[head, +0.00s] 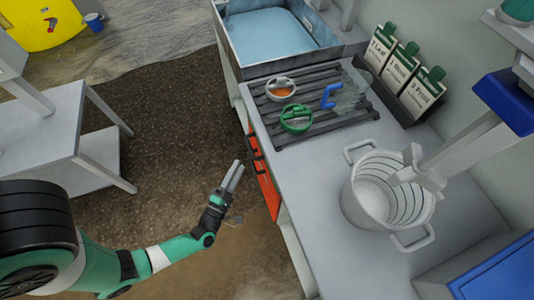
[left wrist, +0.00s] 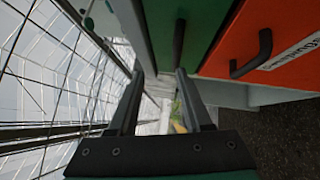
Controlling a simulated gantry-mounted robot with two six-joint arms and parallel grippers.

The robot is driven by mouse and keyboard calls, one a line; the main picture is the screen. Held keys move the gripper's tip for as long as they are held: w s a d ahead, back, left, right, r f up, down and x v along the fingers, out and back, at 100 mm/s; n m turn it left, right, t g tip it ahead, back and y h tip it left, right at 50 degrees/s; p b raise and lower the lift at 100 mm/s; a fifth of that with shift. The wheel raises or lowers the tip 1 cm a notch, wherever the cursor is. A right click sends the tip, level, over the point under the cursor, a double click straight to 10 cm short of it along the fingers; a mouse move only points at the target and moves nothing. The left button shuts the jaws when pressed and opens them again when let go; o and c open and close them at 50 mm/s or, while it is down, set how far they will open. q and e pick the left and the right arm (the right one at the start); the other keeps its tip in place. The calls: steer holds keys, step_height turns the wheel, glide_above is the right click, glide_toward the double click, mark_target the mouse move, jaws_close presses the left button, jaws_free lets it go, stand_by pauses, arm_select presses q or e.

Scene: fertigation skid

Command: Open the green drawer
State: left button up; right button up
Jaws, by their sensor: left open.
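The green drawer (left wrist: 204,22) shows in the left wrist view as a green front with a dark bar handle (left wrist: 179,41). It looks closed, and I cannot make it out in the head view. My left gripper (head: 236,166) is open and empty, in front of the counter's drawer side. In the left wrist view its two fingers (left wrist: 159,75) point ahead, with the right fingertip close below the green drawer's handle in the picture. I cannot tell whether they touch.
An orange drawer (head: 265,186) with a dark handle is beside the green one. The counter (head: 302,182) holds a grey rack (head: 325,122), a white strainer pot (head: 364,207) and several seed-packet-like cards. A grey table (head: 52,140) stands left, with open floor between.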

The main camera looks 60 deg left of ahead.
mark_target(250, 147)
arm_select(q)
steer(key=w+a+b, duration=0.1)
steer(key=w+a, duration=0.1)
steer(key=w+a+f+b, duration=0.1)
steer(key=w+a, duration=0.1)
steer(key=w, duration=0.1)
steer(key=w+a, duration=0.2)
steer(key=w, duration=0.1)
steer(key=shift+a+f+b, duration=0.15)
steer(key=shift+a+b, duration=0.1)
steer(key=shift+b, duration=0.15)
steer(key=shift+s, duration=0.1)
jaws_close()
arm_select(e)
steer(key=f, duration=0.4)
steer(key=shift+s+d+f, duration=0.15)
steer(key=shift+s+f, duration=0.05)
steer(key=shift+f, duration=0.15)
stand_by(0.5)
